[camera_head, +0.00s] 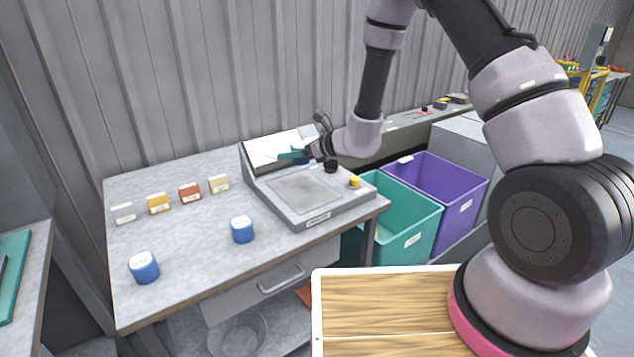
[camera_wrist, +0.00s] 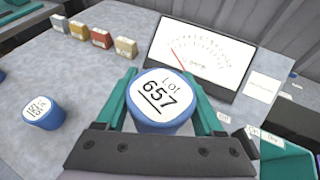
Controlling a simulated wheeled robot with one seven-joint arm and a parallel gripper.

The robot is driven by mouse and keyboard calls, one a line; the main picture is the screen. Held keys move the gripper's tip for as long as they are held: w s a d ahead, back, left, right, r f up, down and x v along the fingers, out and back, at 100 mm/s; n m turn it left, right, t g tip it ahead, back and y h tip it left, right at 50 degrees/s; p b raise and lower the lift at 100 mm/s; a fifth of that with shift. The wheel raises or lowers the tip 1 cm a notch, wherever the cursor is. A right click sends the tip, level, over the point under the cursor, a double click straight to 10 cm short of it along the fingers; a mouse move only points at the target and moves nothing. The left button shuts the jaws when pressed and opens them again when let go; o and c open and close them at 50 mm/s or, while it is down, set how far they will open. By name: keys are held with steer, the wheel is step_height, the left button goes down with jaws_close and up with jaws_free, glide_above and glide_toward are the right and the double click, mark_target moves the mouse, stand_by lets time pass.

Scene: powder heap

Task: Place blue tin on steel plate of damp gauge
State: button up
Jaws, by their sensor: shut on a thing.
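My gripper (camera_wrist: 160,104) is shut on a blue tin (camera_wrist: 160,97) with a white lid marked "Lot 657". In the head view my gripper (camera_head: 300,155) is at the back of the damp gauge (camera_head: 318,217), in front of its dial face, and the held tin is mostly hidden there. The bare steel plate (camera_head: 302,190) lies in front of and below my gripper. In the wrist view the gauge dial (camera_wrist: 203,52) stands behind the tin. Two other blue tins stand on the table, one near the gauge (camera_head: 242,230) and one near the front edge (camera_head: 144,268).
Small grey, yellow, red and cream boxes (camera_head: 190,193) stand in a row at the table's back left. A yellow button (camera_head: 355,181) and a black knob (camera_head: 330,166) sit on the gauge. Teal (camera_head: 408,226) and purple (camera_head: 466,190) bins stand right of the table.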

glide_above(295, 187)
step_height(295, 187, down, 5)
steer(key=shift+w+d+f, duration=0.1)
steer(key=shift+w, duration=0.05)
steer(key=shift+f, duration=2.1)
steer(key=o, duration=1.5)
steer(key=shift+f, duration=0.15)
